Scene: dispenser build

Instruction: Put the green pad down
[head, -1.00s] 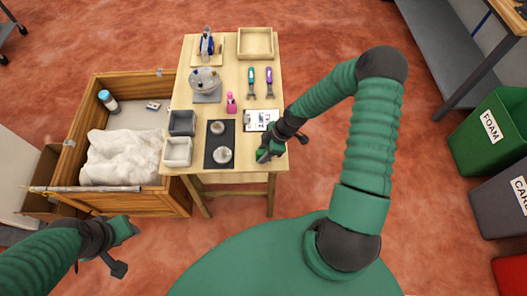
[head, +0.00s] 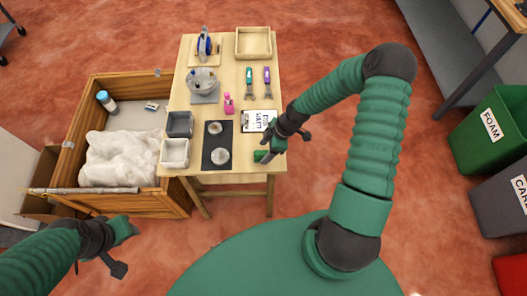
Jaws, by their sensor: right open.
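A small green piece, which looks like the green pad (head: 262,156), lies at the front right edge of the wooden table (head: 240,178). My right gripper (head: 271,151) is open just above and to the right of it, over the same edge. Whether the fingers still touch the pad is too small to tell. My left gripper (head: 125,229) hangs low at the left, in front of the wooden crate and away from the table. Its fingers are too small to read.
A clipboard (head: 250,121) lies just behind the pad. A black mat (head: 218,138) with two round metal parts is left of it. A crate (head: 125,202) stands left.

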